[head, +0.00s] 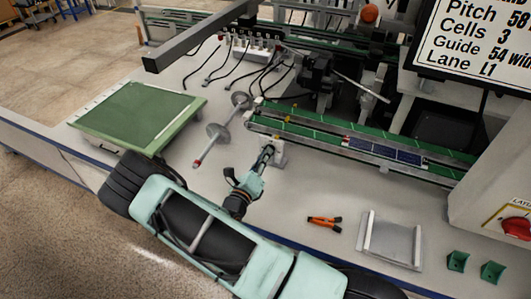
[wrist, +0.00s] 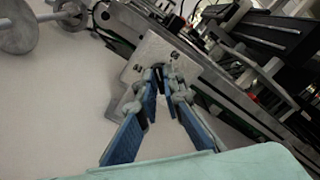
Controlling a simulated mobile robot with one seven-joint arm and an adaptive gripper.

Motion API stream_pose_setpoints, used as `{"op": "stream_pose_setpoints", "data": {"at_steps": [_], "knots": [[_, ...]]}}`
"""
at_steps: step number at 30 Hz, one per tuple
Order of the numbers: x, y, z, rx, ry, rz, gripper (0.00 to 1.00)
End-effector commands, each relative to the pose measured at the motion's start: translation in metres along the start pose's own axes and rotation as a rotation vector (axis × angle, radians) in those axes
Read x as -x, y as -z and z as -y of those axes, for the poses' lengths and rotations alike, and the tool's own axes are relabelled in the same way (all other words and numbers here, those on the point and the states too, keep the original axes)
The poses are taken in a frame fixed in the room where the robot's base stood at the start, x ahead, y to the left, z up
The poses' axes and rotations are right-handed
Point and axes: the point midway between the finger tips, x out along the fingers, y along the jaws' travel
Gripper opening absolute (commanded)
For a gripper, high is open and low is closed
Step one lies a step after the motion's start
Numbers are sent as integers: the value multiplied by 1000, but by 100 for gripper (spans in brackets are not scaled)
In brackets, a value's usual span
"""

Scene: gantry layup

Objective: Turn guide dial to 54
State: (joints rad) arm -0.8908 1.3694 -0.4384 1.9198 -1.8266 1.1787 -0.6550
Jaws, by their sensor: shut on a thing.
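The guide dial's pale plate (head: 280,153) stands at the front edge of the green conveyor. In the wrist view the plate (wrist: 150,52) carries small dark marks that I cannot read surely. My gripper (head: 268,152) reaches this plate from the front. In the wrist view its blue-padded fingers (wrist: 160,88) close around a small dark knob (wrist: 159,70), the guide dial. The fingers hide most of the dial, so its setting is unclear. A sign (head: 480,45) at the top right reads "Guide 54 wide".
The conveyor (head: 320,132) with dark blue cells (head: 385,151) runs behind the dial. Orange-handled pliers (head: 324,221), a metal tray (head: 390,242) and green brackets (head: 458,261) lie right.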

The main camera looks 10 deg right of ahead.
Motion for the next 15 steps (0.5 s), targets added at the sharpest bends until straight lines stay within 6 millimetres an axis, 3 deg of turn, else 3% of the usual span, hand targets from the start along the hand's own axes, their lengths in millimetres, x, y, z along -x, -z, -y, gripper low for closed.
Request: {"op": "stream_pose_setpoints", "data": {"at_steps": [15], "knots": [[1, 0, -2, 490, -2, 0, 0]]}}
